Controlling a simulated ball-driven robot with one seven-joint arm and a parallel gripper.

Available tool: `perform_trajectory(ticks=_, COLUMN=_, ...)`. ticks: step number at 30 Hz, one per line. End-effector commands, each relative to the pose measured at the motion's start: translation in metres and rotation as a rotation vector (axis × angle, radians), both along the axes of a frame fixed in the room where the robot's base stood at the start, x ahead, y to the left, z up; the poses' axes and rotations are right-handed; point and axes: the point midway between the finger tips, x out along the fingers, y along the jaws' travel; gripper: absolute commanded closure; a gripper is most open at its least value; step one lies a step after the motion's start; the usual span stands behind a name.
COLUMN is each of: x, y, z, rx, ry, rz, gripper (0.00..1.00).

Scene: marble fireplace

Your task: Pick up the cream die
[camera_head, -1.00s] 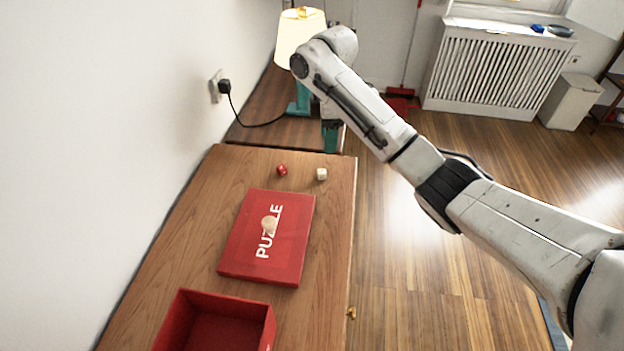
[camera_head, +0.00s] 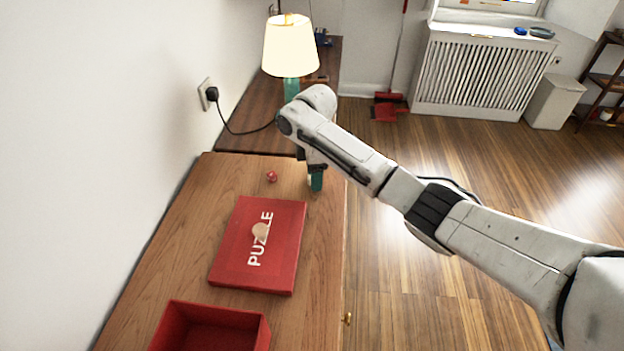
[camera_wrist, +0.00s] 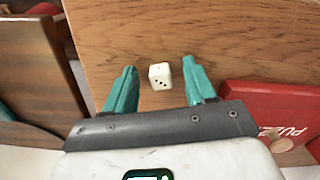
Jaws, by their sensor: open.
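The cream die (camera_wrist: 160,76) with dark pips rests on the wooden table (camera_head: 190,230). In the wrist view it lies between the tips of my gripper's two teal fingers (camera_wrist: 160,84), with a gap on each side. My gripper is open and empty. In the head view my gripper (camera_head: 316,181) is low over the far right part of the table, and the die is hidden there behind it.
A red die (camera_head: 271,176) sits a little left of my gripper. A red puzzle box (camera_head: 230,255) with a round pale piece on it lies nearer, and an open red box (camera_head: 262,335) is at the front. A lit lamp (camera_head: 292,48) stands behind.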

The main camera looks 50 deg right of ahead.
Motion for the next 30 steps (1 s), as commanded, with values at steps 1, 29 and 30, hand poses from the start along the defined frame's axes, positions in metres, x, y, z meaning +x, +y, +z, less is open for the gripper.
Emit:
perform_trajectory(ticks=1, x=-0.0001, y=-0.0002, z=-0.0011, rx=0.000, ry=0.000, rz=0.000, gripper=0.45)
perform_trajectory(ticks=29, x=0.0002, y=-0.0003, z=-0.0004, rx=-0.001, ry=-0.001, rz=0.000, gripper=1.00)
perform_trajectory(ticks=30, x=0.0002, y=-0.0003, z=-0.0004, rx=-0.001, ry=-0.001, rz=0.000, gripper=1.00)
